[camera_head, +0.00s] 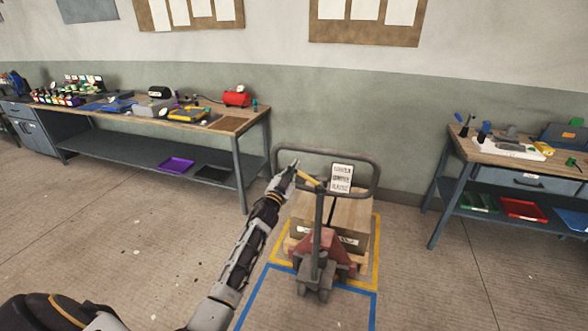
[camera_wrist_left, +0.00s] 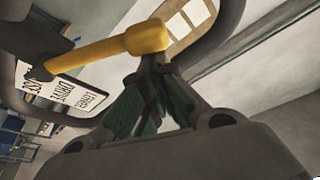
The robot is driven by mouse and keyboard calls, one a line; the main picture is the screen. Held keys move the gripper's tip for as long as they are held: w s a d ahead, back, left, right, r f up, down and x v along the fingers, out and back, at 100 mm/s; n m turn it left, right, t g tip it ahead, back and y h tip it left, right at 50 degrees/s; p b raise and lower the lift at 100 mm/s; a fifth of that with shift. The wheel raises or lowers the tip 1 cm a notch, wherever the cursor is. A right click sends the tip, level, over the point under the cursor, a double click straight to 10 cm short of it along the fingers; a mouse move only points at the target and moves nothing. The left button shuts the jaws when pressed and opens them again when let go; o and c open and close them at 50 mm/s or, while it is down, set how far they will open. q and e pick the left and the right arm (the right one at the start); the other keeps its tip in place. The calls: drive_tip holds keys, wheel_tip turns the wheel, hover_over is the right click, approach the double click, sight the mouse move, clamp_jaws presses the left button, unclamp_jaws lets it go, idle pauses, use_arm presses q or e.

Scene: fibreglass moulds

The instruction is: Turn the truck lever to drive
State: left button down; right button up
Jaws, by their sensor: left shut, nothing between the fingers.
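The pallet truck (camera_head: 318,250) stands in front of me with its grey loop handle (camera_head: 360,160) upright. The yellow lever (camera_head: 309,179) sits inside the loop, left of a white label sign (camera_head: 341,178). In the left wrist view the yellow lever (camera_wrist_left: 110,48) runs from a dark pivot at left to a rounded end just above my fingertips. My left gripper (camera_head: 294,166) is shut and empty, with its tips at the lever's rounded end; they also show in the left wrist view (camera_wrist_left: 152,70). I cannot tell if they touch. My right gripper is not in view.
A wooden box (camera_head: 350,218) sits on the truck's forks, inside yellow and blue floor lines. A cluttered workbench (camera_head: 238,123) stands at left, another (camera_head: 470,148) at right. Open floor (camera_head: 130,230) lies at front left.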

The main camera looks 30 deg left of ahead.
use_arm(q)
drive_tip(key=a+f+n+y+b, duration=0.1)
drive_tip(key=n, duration=0.1)
drive_tip(key=a+f+n+y+b, duration=0.1)
drive_tip(key=f+n, duration=0.1)
drive_tip(key=f+n+y+b, duration=0.1)
drive_tip(key=f+n, duration=0.1)
drive_tip(key=n, duration=0.1)
drive_tip(key=shift+s+a+f+b, duration=0.1)
drive_tip(key=shift+s+a+b, duration=0.1)
drive_tip(key=shift+a+b, duration=0.2)
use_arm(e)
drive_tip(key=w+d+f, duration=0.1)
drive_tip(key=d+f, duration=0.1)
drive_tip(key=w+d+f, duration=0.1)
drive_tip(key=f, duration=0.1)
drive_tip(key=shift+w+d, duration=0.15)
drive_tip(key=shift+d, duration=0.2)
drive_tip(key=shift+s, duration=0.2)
